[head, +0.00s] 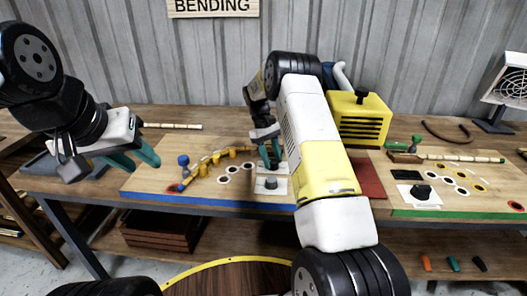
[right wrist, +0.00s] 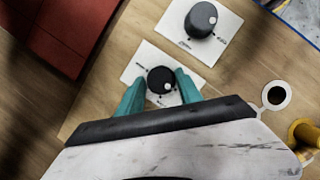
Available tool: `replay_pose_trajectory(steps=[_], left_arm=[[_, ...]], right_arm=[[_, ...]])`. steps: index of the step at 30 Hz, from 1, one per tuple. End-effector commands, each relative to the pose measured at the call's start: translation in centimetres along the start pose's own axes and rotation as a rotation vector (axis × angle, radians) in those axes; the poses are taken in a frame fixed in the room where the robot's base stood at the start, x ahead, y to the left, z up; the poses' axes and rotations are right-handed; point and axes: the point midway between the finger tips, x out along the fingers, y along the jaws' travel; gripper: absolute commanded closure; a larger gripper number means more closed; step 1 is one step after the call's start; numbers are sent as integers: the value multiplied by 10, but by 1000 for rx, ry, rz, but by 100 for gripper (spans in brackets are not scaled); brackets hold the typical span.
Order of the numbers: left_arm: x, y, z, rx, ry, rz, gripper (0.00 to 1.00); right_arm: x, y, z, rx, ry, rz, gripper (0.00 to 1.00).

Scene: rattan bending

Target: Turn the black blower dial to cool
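The black dial (right wrist: 160,80) sits on a white card (right wrist: 138,66) with small marks that I cannot read. A pale dot shows at the dial's lower right in the right wrist view. My right gripper (right wrist: 160,88) is open, with its teal fingers on either side of the dial. I cannot tell whether they touch it. In the head view my right gripper (head: 271,158) is over the board, and its fingers hide the black dial. My left gripper (head: 144,164) is open and empty over the left end of the table.
A dark grey dial (right wrist: 201,19) on another white card stands close by; it also shows in the head view (head: 271,183). Yellow pegs (head: 216,160) with a bent rattan piece are to the left. A yellow box (head: 358,120) and a red panel (head: 368,178) are to the right.

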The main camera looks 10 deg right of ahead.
Motion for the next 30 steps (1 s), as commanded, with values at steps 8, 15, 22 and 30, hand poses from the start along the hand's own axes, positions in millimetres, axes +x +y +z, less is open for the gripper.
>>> replay_pose_trajectory(steps=[8, 15, 22, 30], left_arm=[[0, 0, 0, 0, 0, 0, 64], [0, 0, 0, 0, 0, 0, 64], [0, 0, 0, 0, 0, 0, 64], [0, 0, 0, 0, 0, 0, 64]], right_arm=[[0, 0, 0, 1, -2, -1, 43], [-13, 0, 0, 1, 1, 0, 43], [-53, 0, -1, 1, 1, 0, 43], [-77, 0, 0, 0, -1, -1, 43]])
